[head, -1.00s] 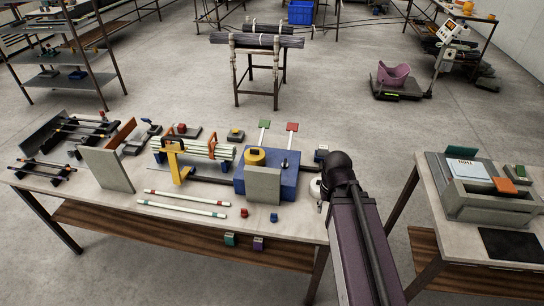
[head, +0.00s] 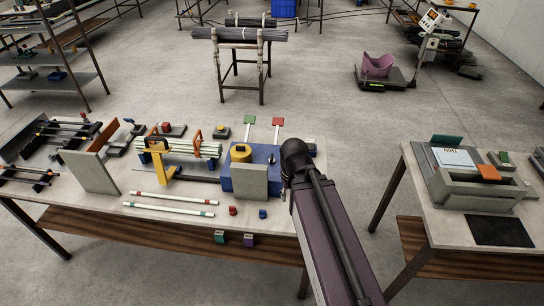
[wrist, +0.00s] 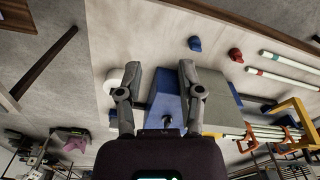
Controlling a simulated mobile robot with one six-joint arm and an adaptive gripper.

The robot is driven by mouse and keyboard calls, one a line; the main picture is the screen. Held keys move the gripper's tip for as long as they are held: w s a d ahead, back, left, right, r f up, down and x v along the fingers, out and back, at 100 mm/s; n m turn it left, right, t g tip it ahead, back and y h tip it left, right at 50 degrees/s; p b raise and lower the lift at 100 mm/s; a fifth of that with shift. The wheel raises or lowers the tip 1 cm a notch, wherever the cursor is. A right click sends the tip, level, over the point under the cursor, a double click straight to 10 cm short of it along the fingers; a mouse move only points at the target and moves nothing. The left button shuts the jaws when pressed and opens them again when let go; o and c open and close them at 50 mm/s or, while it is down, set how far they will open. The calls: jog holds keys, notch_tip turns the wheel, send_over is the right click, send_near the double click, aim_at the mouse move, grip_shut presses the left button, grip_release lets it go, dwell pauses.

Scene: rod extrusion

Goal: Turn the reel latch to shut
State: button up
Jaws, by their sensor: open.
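A blue machine box (head: 228,183) stands at the right end of the long table, with a yellow ring (head: 241,152) on top and a grey plate (head: 250,180) on its front. A small dark knob sits on the box top (head: 271,160). I cannot tell which part is the reel latch. In the wrist view my gripper (wrist: 159,68) is open and empty, its two fingers spread over the blue box (wrist: 166,90). In the head view my arm hides the gripper.
A green flag (head: 250,120) and a red flag (head: 278,121) rise behind the box. A yellow clamp-like frame (head: 158,165) and white rods (head: 168,203) lie to the left. A white round thing (wrist: 112,78) is beside my left-hand finger. A second table (head: 415,160) is at right.

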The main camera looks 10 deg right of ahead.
aim_at(272, 157)
jog(key=w+r+m+p, duration=0.1)
jog(key=w, duration=1.3)
jog(key=w+r+m+p, duration=0.2)
jog(key=w, duration=1.3)
jog(key=shift+a+r+m+p, duration=0.3)
jog(key=shift+f, duration=0.1)
notch_tip(272, 157, down, 14)
jog(key=b, duration=1.3)
jog(key=shift+r+b, duration=0.2)
jog(key=shift+b, duration=0.15)
grip_shut()
